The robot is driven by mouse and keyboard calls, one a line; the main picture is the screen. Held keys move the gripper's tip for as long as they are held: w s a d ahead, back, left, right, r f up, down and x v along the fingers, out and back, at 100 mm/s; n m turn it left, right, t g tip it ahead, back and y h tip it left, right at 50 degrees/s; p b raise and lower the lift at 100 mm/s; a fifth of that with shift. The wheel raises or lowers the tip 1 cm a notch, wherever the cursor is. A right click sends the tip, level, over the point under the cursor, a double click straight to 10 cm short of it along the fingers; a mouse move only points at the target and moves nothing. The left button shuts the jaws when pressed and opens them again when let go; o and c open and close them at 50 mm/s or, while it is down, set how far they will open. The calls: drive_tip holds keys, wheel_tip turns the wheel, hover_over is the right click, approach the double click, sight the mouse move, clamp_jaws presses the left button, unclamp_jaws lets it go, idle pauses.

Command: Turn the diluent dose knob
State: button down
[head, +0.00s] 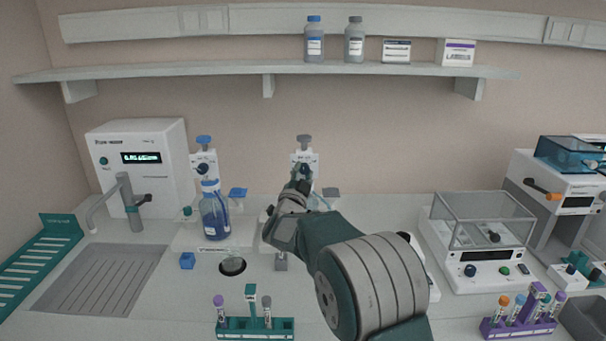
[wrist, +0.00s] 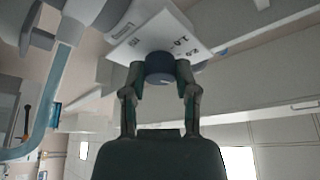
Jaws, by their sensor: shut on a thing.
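The diluent dose knob (wrist: 160,68) is a dark, round knob in front of a white label plate (wrist: 182,35) with printed dose numbers in the wrist view. My gripper (wrist: 159,75) is shut on the knob, one finger on each side. In the head view my gripper (head: 302,177) is at the front of the grey-capped dispenser (head: 304,143), and my arm hides that dispenser's lower part and the bottle under it. The knob itself is hard to make out there.
A blue-capped dispenser on a bottle of blue liquid (head: 215,217) stands just left of my gripper. A tube rack (head: 255,329) stands at the front, a balance with a clear cover (head: 480,245) at the right. A shelf (head: 200,75) runs above.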

drive_tip(key=m, duration=0.2)
drive_tip(key=m+g+h, duration=0.1)
drive_tip(key=m, duration=0.2)
drive_tip(key=shift+a+r+g, duration=0.1)
drive_tip(key=shift+a+g, duration=0.05)
drive_tip(key=shift+g, duration=0.15)
drive_tip(key=shift+m+g, duration=0.5)
drive_tip(key=shift+m, duration=0.9)
drive_tip(key=shift+h, duration=0.3)
drive_tip(key=shift+c, duration=1.9)
unclamp_jaws()
drive_tip(key=shift+s+a, duration=0.1)
drive_tip(key=shift+s, duration=0.25)
drive_tip(key=v, duration=1.1)
